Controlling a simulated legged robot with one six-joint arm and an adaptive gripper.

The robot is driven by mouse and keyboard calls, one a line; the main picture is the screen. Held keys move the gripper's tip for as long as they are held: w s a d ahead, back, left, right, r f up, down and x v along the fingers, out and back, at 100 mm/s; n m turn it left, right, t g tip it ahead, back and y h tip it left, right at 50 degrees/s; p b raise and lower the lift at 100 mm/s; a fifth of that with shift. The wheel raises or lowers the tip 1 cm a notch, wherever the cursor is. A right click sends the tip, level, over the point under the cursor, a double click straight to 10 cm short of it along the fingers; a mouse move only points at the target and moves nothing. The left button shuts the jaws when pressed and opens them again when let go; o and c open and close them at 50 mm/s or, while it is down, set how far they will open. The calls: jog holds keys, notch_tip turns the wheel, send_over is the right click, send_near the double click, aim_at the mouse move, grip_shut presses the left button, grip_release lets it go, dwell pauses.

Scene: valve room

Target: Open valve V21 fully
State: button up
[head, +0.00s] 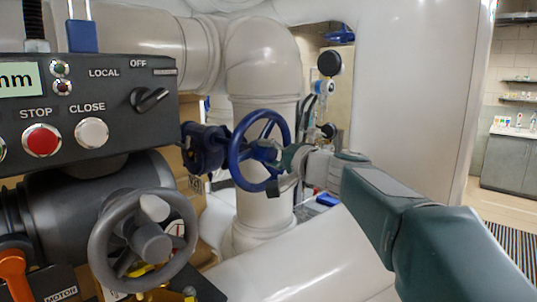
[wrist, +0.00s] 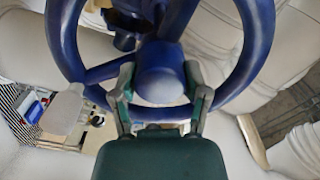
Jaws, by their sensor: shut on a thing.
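A blue handwheel valve (head: 238,172) stands in the middle of the head view, its wheel upright. No tag reading V21 is legible. In the wrist view the blue rim (wrist: 259,40) arcs around the picture, with its thick blue hub (wrist: 160,75) near the middle. A pale grey paddle-shaped piece (wrist: 65,110) shows by the lower left rim. My gripper (head: 287,156) reaches in from the right at the wheel's centre. In the wrist view its fingers (wrist: 160,88) lie on either side of the hub and are shut on it. The finger contact is partly hidden.
A dark control box (head: 115,100) with STOP and CLOSE buttons stands left, above a grey handwheel (head: 143,240). A large white pipe (head: 265,60) rises behind the blue wheel. Another white pipe (head: 300,270) runs below my arm. Open floor shows at far right.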

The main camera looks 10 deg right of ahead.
jog(key=n, duration=0.4)
jog(key=shift+n, duration=2.2)
jog(key=o, duration=1.3)
jog(key=shift+c, duration=0.2)
jog(key=shift+v, duration=3.2)
